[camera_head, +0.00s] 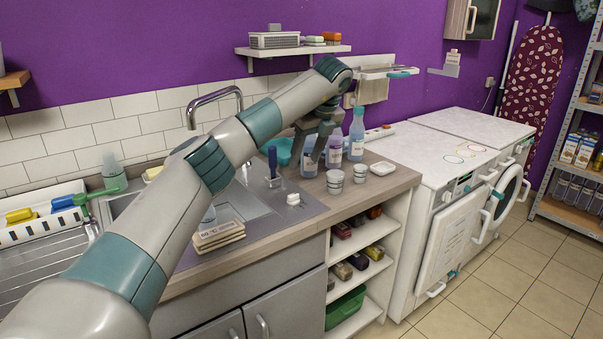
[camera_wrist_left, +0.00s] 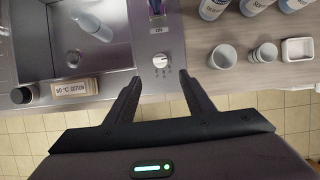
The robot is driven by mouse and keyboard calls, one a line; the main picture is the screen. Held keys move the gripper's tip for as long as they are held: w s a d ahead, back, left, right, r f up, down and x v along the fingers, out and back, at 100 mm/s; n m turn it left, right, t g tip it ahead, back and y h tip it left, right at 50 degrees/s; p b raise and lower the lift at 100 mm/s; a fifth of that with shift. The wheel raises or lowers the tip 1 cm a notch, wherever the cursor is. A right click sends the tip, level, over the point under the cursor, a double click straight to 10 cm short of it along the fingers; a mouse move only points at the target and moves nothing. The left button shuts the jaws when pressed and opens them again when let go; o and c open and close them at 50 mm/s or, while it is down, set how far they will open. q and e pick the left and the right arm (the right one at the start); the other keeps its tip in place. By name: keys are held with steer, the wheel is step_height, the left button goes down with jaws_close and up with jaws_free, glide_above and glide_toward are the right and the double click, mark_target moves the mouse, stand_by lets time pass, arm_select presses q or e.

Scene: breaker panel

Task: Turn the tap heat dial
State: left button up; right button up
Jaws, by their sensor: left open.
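The dial (camera_wrist_left: 160,61) is a small white knob with marks around it, set on the grey sink surround. In the head view, the white knob (camera_head: 293,199) shows near the front right corner of the sink. My left gripper (camera_wrist_left: 160,76) is open and empty. In the wrist view its two dark fingertips lie either side of the dial's lower edge, with the dial between and just beyond them. I cannot tell the height gap; no contact shows. In the head view the left gripper (camera_head: 309,158) points down over the counter. My right gripper is not in view.
A blue-handled lever (camera_head: 273,165) stands behind the knob. Grey cups (camera_head: 334,180), bottles (camera_head: 356,134) and a white dish (camera_head: 383,169) stand to the right. A "60°C cotton" sign (camera_wrist_left: 75,87) and a dark knob (camera_wrist_left: 21,95) lie left. The tap (camera_head: 215,97) is behind.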

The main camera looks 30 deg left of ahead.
arm_select(q)
steer(key=shift+v, duration=1.5)
steer(key=shift+f, duration=0.15)
